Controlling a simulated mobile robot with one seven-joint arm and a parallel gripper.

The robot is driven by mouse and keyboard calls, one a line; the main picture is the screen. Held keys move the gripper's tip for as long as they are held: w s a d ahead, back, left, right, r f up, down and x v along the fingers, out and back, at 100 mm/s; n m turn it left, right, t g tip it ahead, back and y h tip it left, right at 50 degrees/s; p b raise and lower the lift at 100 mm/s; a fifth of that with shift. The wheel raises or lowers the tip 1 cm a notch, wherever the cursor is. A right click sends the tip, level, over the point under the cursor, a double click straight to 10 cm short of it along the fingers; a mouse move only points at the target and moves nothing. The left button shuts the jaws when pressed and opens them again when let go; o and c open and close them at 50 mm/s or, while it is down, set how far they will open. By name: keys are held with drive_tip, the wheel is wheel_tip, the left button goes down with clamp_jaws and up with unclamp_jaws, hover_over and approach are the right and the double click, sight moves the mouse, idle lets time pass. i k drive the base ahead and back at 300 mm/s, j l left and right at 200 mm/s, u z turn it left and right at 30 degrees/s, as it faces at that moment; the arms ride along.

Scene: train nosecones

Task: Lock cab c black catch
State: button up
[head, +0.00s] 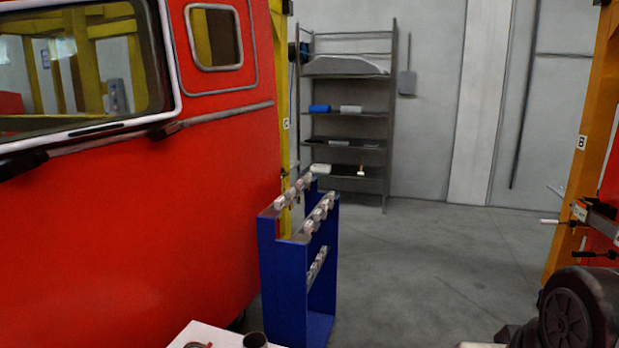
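A large red cab (150,220) with windows fills the left side. At the right edge, an orange-yellow post (585,165) carries a label that looks like B. Beside it is a metal catch mechanism (600,217) with a pale handle reaching left. A black handle (594,254) sits lower on it, near a red surface. I cannot tell whether either is locked. My gripper is not in view.
A blue rack (283,270) with several pale metal parts stands by the red cab. Grey shelving (350,140) is at the back wall. A dark wheel (565,318) is at the lower right. A white surface (205,335) shows at the bottom. The middle floor (440,260) is clear.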

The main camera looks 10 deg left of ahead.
sight(43, 157)
drive_tip(key=i+u, duration=0.2)
drive_tip(key=u, duration=0.3)
drive_tip(key=i+l+u, duration=0.2)
drive_tip(key=u, duration=0.3)
drive_tip(key=i+l+u, duration=0.15)
drive_tip(key=u, duration=0.35)
